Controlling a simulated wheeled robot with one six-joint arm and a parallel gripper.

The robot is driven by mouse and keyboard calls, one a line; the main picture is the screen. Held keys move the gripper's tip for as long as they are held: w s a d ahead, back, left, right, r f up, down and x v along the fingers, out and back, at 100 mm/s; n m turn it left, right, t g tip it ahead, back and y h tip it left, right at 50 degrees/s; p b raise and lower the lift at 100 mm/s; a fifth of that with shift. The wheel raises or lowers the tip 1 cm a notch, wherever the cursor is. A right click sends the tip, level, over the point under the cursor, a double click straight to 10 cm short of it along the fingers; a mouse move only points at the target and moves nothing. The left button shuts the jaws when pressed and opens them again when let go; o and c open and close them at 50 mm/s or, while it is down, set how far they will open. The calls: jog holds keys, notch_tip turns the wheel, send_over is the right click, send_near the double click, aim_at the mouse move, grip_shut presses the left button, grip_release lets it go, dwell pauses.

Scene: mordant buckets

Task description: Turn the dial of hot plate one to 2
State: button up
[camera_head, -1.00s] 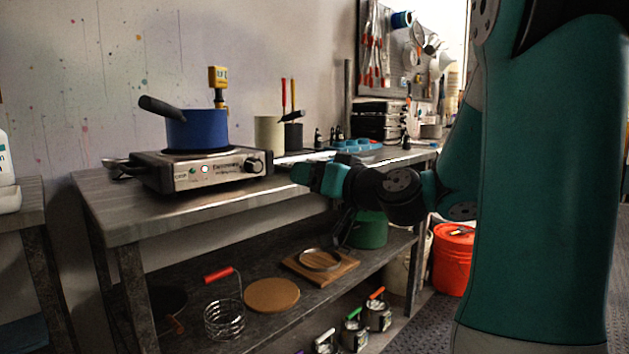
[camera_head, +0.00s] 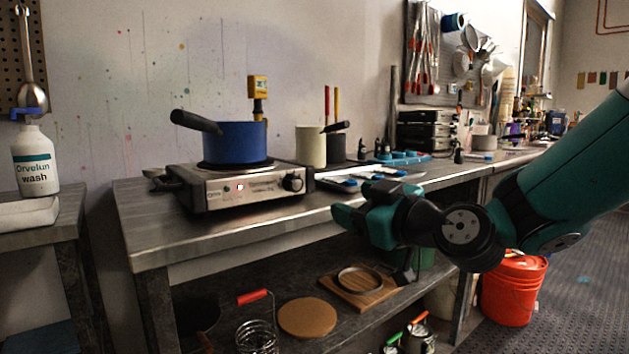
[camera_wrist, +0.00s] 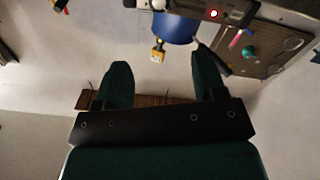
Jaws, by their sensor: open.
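The hot plate (camera_head: 247,191) is a silver box with a black dial (camera_head: 293,183) at the right end of its front panel. A small light glows on the panel; the dial's setting is too small to read. A blue pot (camera_head: 236,143) with a black handle stands on it. My gripper (camera_head: 350,208) is right of the dial and lower, apart from it, in front of the bench edge. In the wrist view my gripper (camera_wrist: 163,75) is open and empty, with the pot (camera_wrist: 174,28) and part of the hot plate (camera_wrist: 190,7) beyond its fingers.
The bench (camera_head: 155,238) holds a cream canister (camera_head: 311,147) and a blue tray (camera_head: 403,157) behind and right of the hot plate. A wash bottle (camera_head: 35,160) stands on the left table. An orange bucket (camera_head: 514,290) is on the floor at right.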

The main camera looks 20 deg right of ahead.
aim_at(298, 184)
jog(key=p+x, duration=0.5)
jog(key=x, duration=1.1)
jog(key=shift+w+f+p, duration=0.1)
jog(key=shift+w+p, duration=0.1)
jog(key=shift+p, duration=0.15)
jog(key=shift+c, duration=0.5)
jog(key=c, duration=0.8)
jog(key=shift+m, duration=0.4)
jog(key=m, duration=0.2)
jog(key=shift+m, duration=0.3)
jog(key=shift+d+m, duration=0.1)
jog(key=shift+m, duration=1.7)
